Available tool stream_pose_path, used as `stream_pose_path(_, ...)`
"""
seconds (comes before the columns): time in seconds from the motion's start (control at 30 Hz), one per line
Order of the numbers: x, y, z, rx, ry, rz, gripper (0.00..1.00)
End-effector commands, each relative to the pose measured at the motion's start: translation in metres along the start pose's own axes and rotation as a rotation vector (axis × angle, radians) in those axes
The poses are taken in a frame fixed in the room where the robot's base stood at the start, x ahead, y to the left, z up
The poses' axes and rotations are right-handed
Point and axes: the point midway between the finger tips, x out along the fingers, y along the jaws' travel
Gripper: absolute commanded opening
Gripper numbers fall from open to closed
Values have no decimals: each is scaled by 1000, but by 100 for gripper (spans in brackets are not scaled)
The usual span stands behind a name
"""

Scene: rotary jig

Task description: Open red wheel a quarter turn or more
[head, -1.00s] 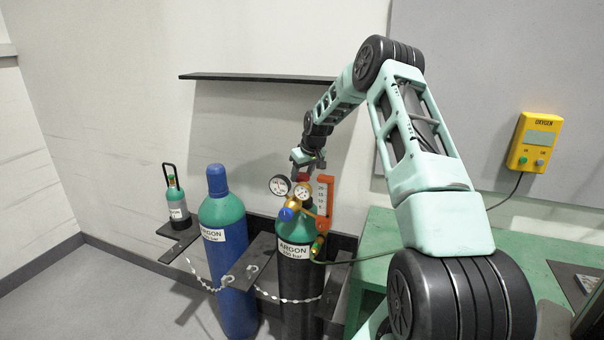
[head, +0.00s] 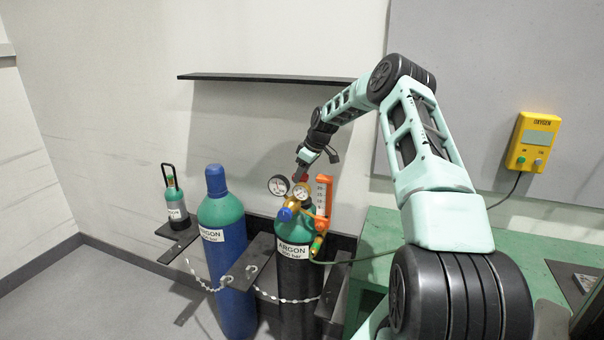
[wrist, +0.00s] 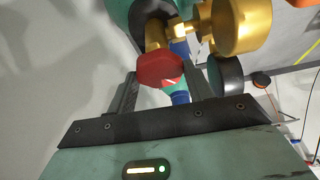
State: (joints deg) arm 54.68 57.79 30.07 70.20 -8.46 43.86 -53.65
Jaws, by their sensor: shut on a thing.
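The red wheel (wrist: 160,69) sits on top of the black argon cylinder (head: 294,278), by the brass regulator (wrist: 238,24). In the head view only a bit of the red wheel (head: 301,176) shows below my gripper (head: 304,170). In the wrist view my gripper (wrist: 160,88) has a dark finger on each side of the wheel and is shut on it. The finger tips are partly hidden behind or beside the wheel. The wheel's turn angle cannot be read.
Two gauges (head: 279,185) and an orange flowmeter (head: 323,193) crowd the wheel. A blue cylinder (head: 228,262) stands to the left, with a chain (head: 270,297) in front. A black shelf (head: 262,78) hangs behind, and a green bench (head: 385,240) is at right.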

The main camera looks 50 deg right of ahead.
Motion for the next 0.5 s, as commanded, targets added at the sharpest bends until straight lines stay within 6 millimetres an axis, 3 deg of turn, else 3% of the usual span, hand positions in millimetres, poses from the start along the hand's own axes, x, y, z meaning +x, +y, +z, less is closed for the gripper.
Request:
stream_pose_path(0.3,0,0,1,-1,-3,-1,29)
stream_pose_path(0.33,0,0,1,-1,-3,-1,57)
stream_pose_path(0.4,0,0,1,-1,-3,0,73)
stream_pose_path(0.5,0,0,1,-1,-2,0,73)
